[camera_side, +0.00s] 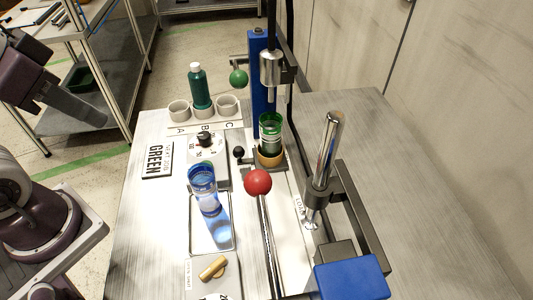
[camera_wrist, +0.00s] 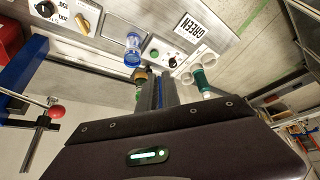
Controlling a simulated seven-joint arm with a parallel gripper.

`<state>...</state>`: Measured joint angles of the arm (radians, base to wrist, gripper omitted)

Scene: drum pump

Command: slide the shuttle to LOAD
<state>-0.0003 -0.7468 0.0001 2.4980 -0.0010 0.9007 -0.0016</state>
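The shuttle (camera_side: 269,164) is a dark block with an orange ring, below the blue column. A green-banded clear cylinder (camera_side: 270,130) stands upright in it. A small black knob (camera_side: 239,152) is at its left. A partly hidden label starting "LO" (camera_side: 299,207) lies nearer the camera, beside the chrome post. My gripper shows in the wrist view (camera_wrist: 165,94), with its dark fingers close together and nothing seen between them. In the side view my purple arm is at the left, well away from the shuttle. In the wrist view the fingers partly hide the shuttle area.
A red ball handle (camera_side: 257,182) on a rod stands in front of the shuttle. A chrome post (camera_side: 326,150) and blue block (camera_side: 350,278) are at right. A blue-rimmed glass (camera_side: 204,188), dial box (camera_side: 207,146) and green bottle (camera_side: 199,88) stand left. The bench's right side is clear.

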